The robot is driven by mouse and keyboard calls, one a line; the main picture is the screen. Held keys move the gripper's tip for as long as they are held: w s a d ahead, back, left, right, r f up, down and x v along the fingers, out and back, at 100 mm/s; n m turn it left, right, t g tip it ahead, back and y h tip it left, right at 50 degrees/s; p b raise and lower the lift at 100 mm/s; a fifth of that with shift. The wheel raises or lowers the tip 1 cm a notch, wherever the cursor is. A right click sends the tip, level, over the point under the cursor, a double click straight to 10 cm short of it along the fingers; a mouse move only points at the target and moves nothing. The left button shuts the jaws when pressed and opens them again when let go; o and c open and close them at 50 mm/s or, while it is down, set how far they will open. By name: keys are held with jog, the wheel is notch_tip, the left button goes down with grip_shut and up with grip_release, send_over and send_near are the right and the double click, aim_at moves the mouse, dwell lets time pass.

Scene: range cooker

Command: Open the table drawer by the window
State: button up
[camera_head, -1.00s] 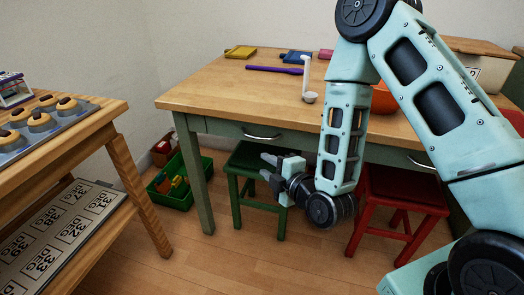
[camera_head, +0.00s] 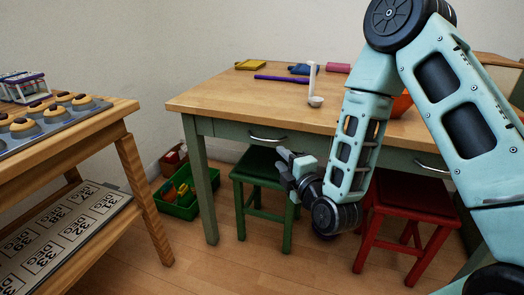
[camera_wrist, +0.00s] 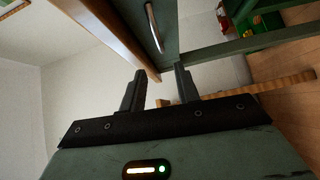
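The wooden-topped table (camera_head: 230,92) has a green front with two drawers. The left drawer (camera_head: 228,130) has a curved metal handle (camera_head: 268,138), and the right drawer has a similar handle (camera_head: 432,168). Both drawers look shut. No window is in view, so I cannot tell which drawer is nearer it. My gripper (camera_head: 282,160) is below and slightly right of the left handle in the head view, apart from it. In the wrist view my gripper (camera_wrist: 159,70) has its fingers spread and empty, with a metal handle (camera_wrist: 154,27) beyond the fingertips.
A green stool (camera_head: 258,160) and a red stool (camera_head: 405,190) stand under the table. A wooden shelf (camera_head: 130,104) with a muffin tray is at left. A green crate (camera_head: 180,208) lies on the floor.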

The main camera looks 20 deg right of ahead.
aim_at(263, 141)
jog(key=shift+w+a+f+b, duration=0.1)
jog(key=shift+w+f+b, duration=0.3)
jog(key=shift+b, duration=2.25)
jog(key=w, duration=0.3)
jog(key=w+a+b, duration=0.1)
jog(key=w, duration=0.3)
jog(key=w+a, duration=0.1)
jog(key=w, duration=0.3)
jog(key=shift+w+r, duration=0.2)
jog(key=shift+w, duration=0.05)
grip_shut()
